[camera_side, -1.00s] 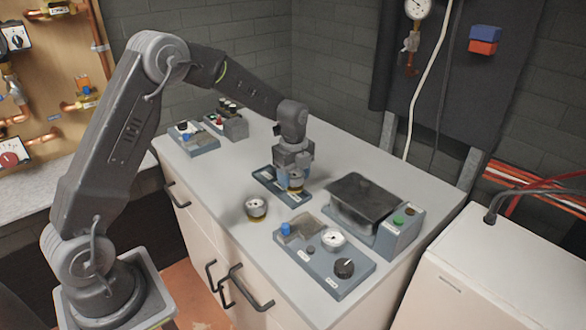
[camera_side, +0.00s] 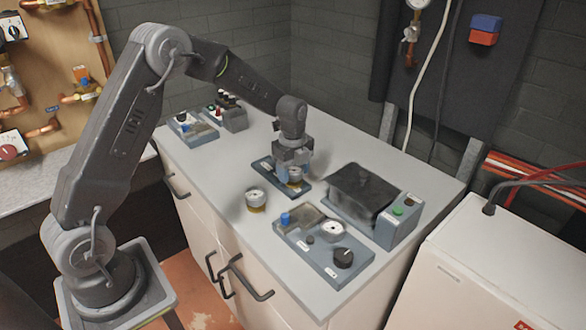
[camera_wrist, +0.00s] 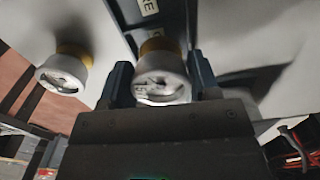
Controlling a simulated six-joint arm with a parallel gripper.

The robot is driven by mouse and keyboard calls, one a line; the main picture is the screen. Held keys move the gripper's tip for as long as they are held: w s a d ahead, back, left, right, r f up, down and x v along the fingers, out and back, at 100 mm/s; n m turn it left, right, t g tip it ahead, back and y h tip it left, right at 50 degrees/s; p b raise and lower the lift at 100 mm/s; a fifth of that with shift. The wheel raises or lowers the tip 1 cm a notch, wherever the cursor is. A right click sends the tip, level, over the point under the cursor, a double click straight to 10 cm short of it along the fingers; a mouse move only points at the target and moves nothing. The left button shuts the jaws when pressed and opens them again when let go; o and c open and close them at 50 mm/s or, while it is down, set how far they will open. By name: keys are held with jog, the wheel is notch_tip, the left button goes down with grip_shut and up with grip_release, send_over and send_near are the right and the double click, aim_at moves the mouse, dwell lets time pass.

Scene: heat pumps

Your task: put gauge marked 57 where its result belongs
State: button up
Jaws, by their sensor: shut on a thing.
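My gripper (camera_side: 292,170) is shut on a white round gauge with a brass-coloured base (camera_side: 295,174). In the wrist view the gauge (camera_wrist: 163,82) sits between my two blue fingers. A mark shows on its face, but I cannot read it surely. It is at the right end of a narrow blue-grey tray (camera_side: 268,167) with white labels. I cannot tell whether its base touches the tray. A second similar gauge (camera_side: 256,197) stands on the bench, left of and in front of the tray; the wrist view also shows it (camera_wrist: 63,73). Its number is unreadable.
A blue-grey panel (camera_side: 322,255) with a dial, black knob and blue cap lies in front. A dark-lidded box (camera_side: 362,190) with a green button is to the right. More small devices (camera_side: 195,131) stand at the back left. The bench's left front is clear.

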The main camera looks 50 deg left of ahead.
aim_at(293, 167)
jog(key=shift+f, duration=0.7)
jog(key=o, duration=1.2)
notch_tip(293, 167, up, 14)
jog(key=shift+f, duration=0.1)
